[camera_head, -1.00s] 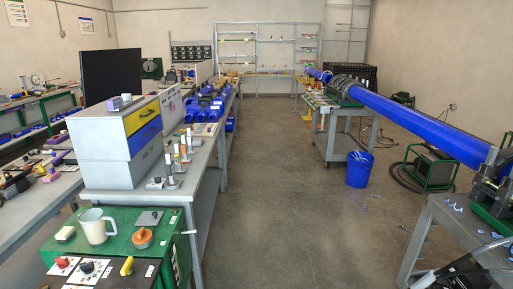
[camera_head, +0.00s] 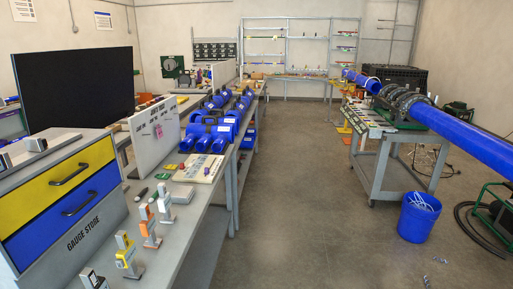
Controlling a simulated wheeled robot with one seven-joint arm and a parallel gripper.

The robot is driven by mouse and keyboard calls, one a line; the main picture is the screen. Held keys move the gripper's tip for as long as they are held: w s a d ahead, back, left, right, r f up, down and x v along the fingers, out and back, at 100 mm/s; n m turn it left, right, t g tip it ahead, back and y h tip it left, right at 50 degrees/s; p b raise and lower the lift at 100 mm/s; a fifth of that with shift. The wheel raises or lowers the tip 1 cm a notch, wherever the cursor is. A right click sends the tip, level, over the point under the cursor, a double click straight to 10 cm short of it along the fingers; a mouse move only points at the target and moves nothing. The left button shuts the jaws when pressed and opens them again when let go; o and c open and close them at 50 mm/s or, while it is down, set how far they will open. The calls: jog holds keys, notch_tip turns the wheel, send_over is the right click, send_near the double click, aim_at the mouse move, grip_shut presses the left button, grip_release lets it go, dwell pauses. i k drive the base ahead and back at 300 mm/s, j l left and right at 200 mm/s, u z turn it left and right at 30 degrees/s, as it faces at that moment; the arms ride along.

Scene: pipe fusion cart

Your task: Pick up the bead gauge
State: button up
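Several small upright gauge-like tools stand in a row on the grey bench (camera_head: 188,240), in front of the drawer cabinet. One has a yellow part (camera_head: 128,262), one is orange and grey (camera_head: 150,228), one is pale with an orange part (camera_head: 165,207), and a dark-and-grey one (camera_head: 93,280) is cut by the bottom edge. I cannot tell which of them, if any, is the bead gauge. The cabinet (camera_head: 75,232) is marked "GAUGE STORE" and has a yellow and a blue drawer, both shut. My gripper is not in view.
Blue pipe fittings (camera_head: 208,132) and a lettered board (camera_head: 200,170) lie farther along the bench. A dark screen (camera_head: 75,85) stands behind the cabinet. At right are a cart (camera_head: 375,165) with a blue pipe and a blue bucket (camera_head: 418,218). The middle floor is clear.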

aim_at(165, 201)
jog(key=i+u, duration=0.3)
jog(key=i, duration=0.2)
jog(key=i+l+u, duration=0.3)
jog(key=i, duration=0.2)
jog(key=i+l+u, duration=0.15)
jog(key=i+u, duration=0.2)
jog(key=i, duration=0.15)
